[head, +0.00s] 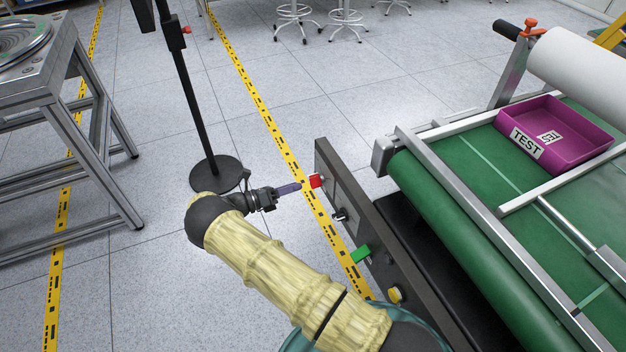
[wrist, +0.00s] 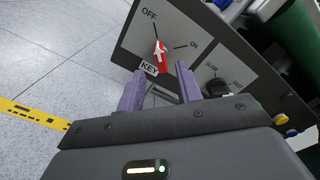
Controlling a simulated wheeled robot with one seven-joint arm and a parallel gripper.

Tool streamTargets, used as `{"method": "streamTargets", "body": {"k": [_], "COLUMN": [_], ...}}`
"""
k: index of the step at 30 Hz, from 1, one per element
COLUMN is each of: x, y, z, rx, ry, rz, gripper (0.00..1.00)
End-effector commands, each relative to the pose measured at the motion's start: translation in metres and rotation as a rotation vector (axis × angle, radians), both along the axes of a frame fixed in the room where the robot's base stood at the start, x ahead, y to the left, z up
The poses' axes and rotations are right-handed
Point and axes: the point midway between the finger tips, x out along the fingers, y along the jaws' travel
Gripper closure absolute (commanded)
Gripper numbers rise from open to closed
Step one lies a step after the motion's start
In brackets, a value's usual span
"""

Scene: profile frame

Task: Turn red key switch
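The red key switch (head: 315,181) sits on the grey control panel at the end of the conveyor. In the wrist view the red key (wrist: 161,60) carries a white arrow pointing up, toward the OFF label rather than the ON label to its right. My gripper (head: 299,186) is just left of the red key in the head view. In the wrist view my gripper (wrist: 156,77) has its two purple fingers spread, with the red key in the gap just beyond the fingertips. Nothing is held. I cannot tell whether a finger touches the key.
On the same panel are a black speed knob (wrist: 219,87), a green switch (head: 361,254) and a yellow button (head: 396,294). A magenta TEST bin (head: 572,148) sits on the green conveyor. A black stand (head: 216,174) is behind my gripper.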

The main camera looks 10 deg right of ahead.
Motion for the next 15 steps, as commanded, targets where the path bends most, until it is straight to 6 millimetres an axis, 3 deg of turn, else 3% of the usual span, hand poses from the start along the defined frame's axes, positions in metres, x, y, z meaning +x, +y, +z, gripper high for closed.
{"method": "streamTargets", "body": {"k": [9,15], "x": [0.011,0.014], "y": [-0.055,-0.072], "z": [0.000,0.000], "rx": [0.000,0.001], "ry": [0.001,-0.001], "rz": [-0.001,-0.001], "gripper": [0.65,0.65]}}
